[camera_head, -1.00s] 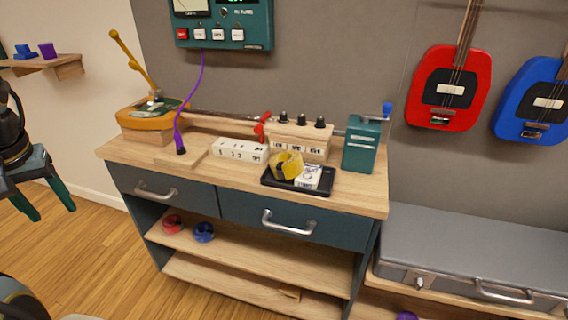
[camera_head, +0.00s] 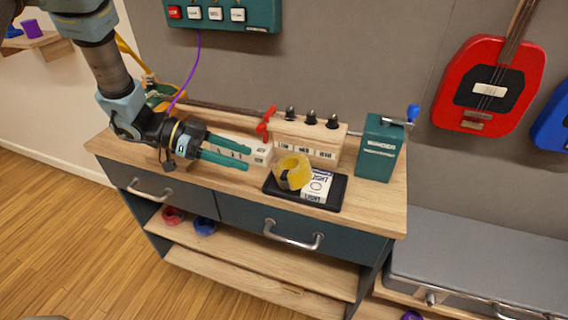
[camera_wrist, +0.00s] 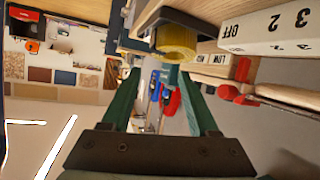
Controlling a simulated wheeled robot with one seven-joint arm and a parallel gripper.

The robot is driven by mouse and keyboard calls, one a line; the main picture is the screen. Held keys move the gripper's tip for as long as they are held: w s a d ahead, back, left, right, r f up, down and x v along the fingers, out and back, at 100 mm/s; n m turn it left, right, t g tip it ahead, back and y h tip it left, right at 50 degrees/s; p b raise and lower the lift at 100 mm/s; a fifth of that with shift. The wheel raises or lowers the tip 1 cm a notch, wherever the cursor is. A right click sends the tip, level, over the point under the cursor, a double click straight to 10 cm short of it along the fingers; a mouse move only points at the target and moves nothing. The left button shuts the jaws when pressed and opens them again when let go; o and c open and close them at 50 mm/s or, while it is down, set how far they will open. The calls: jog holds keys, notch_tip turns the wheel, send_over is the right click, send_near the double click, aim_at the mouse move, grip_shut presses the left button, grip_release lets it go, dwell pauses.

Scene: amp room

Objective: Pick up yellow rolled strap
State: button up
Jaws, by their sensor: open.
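The yellow rolled strap (camera_head: 293,172) stands on a black tray (camera_head: 334,196) on the workbench top. It leans beside a white box with black lettering (camera_head: 317,187). In the wrist view the strap (camera_wrist: 177,40) is ahead of the fingers, near the top of the picture, on the dark tray. My gripper (camera_head: 247,160) is over the bench to the left of the strap, with its green fingers pointing right toward it. In the wrist view the two fingers (camera_wrist: 163,85) are spread apart with nothing between them. They are apart from the strap.
A white numbered power strip (camera_head: 262,154) lies behind my fingers. A wooden box with black knobs (camera_head: 310,140) and a red clip (camera_head: 265,124) stand behind the tray. A green winder box (camera_head: 378,148) stands at right. The bench's right front corner is clear.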

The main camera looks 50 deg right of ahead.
aim_at(288, 172)
jog(key=p+x, duration=0.1)
jog(key=x, duration=0.4)
jog(key=shift+s, duration=0.15)
jog(key=p+x, duration=0.2)
jog(key=x, duration=0.2)
jog(key=shift+s+p, duration=0.15)
jog(key=shift+p, duration=0.15)
jog(key=shift+s+d+f, duration=0.25)
jog(key=shift+s+d, duration=0.1)
grip_shut()
